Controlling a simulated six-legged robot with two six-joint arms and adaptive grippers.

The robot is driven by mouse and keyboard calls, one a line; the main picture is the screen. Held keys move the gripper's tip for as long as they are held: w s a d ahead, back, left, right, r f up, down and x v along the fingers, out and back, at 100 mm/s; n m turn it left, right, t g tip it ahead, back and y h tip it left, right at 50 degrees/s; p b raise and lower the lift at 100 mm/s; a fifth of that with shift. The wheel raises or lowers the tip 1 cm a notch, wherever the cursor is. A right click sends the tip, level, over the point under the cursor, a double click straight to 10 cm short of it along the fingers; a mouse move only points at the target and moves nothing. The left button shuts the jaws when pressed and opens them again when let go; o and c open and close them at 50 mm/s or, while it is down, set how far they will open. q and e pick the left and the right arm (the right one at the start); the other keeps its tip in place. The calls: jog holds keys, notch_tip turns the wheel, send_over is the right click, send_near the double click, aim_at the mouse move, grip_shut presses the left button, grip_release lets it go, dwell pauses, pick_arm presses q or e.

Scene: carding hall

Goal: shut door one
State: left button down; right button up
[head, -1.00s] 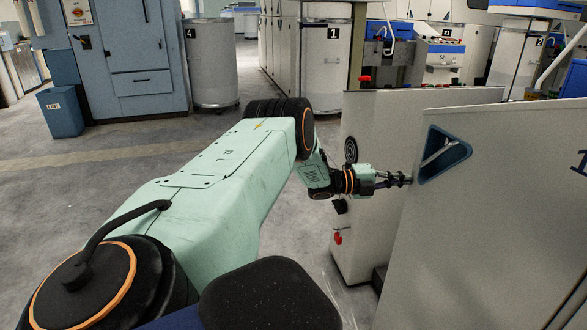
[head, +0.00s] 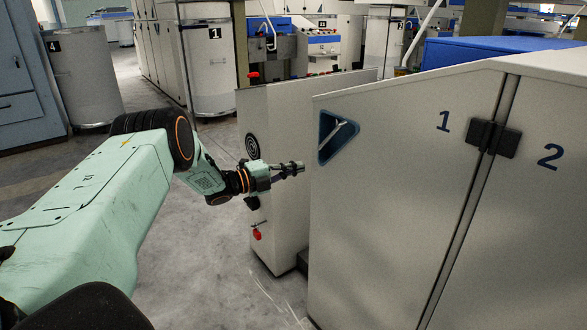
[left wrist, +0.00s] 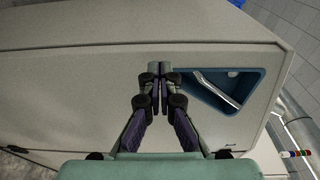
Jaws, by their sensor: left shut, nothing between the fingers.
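Door one (head: 400,190) is the pale grey panel marked 1, with a blue triangular handle recess (head: 327,152) at its upper left. A dark gap shows low behind its left edge, so it appears to stand out from the end panel. My left gripper (head: 301,168) is shut and empty, at the door's left edge just left of the recess. In the left wrist view, the closed fingertips (left wrist: 158,68) point at the pale door face (left wrist: 80,100), left of the recess (left wrist: 205,92) with its metal bar. I cannot tell if they touch it. My right gripper is out of view.
Door two (head: 530,220) adjoins on the right, with a black hinge or latch (head: 492,138) on the seam. The end panel (head: 285,120) with a round target and red knob stands behind my gripper. Grey floor (head: 215,260) is clear to the left.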

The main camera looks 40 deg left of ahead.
pick_arm(q)
jog(key=s+a, duration=0.5)
jog(key=a, duration=0.4)
jog(key=shift+a+p, duration=0.15)
jog(key=shift+p, duration=0.3)
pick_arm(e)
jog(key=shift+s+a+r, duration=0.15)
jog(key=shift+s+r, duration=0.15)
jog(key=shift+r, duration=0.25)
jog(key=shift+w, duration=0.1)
